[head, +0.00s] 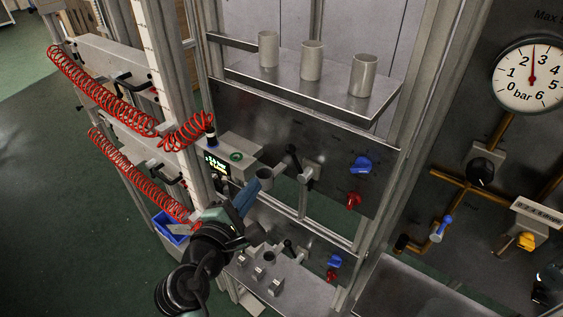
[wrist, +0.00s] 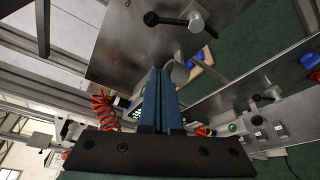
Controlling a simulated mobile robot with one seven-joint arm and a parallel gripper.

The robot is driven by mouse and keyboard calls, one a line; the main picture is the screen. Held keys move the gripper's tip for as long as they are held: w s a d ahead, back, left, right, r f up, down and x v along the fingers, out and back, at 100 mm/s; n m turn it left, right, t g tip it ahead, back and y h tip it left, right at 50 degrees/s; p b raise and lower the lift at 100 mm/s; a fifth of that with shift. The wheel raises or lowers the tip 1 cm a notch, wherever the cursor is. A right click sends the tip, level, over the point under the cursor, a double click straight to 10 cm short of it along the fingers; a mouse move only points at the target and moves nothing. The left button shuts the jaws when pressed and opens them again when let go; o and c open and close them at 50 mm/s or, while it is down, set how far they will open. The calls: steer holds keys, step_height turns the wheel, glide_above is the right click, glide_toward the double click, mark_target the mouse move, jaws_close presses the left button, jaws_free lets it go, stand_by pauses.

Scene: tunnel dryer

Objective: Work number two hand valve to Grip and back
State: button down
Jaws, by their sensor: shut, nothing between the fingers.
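A hand valve with a black lever (head: 293,158) and a pale metal body sits on the upper steel panel. In the wrist view this lever (wrist: 172,20) points left from its hub and ends in a black ball. A second, similar lever valve (head: 289,246) is on the lower panel; it also shows in the wrist view (wrist: 267,96). I cannot read which valve is number two or where Grip is marked. My gripper (head: 257,186) has blue fingers, shut and empty. In the wrist view the fingertips (wrist: 160,72) are below the upper lever, apart from it.
A grey cup-like fitting (head: 265,174) is close by my fingertips. Blue (head: 361,165) and red (head: 353,200) knobs sit right of the upper valve. A shelf (head: 300,86) with three grey cups is above. Red coiled hoses (head: 100,92) hang at left; a lit display (head: 216,166) is nearby.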

steer(key=w+d+p, duration=0.3)
steer(key=w+d, duration=0.2)
steer(key=w, duration=0.1)
steer(key=shift+d+r+p, duration=0.25)
steer(key=shift+d+p, duration=0.15)
steer(key=shift+w, duration=0.15)
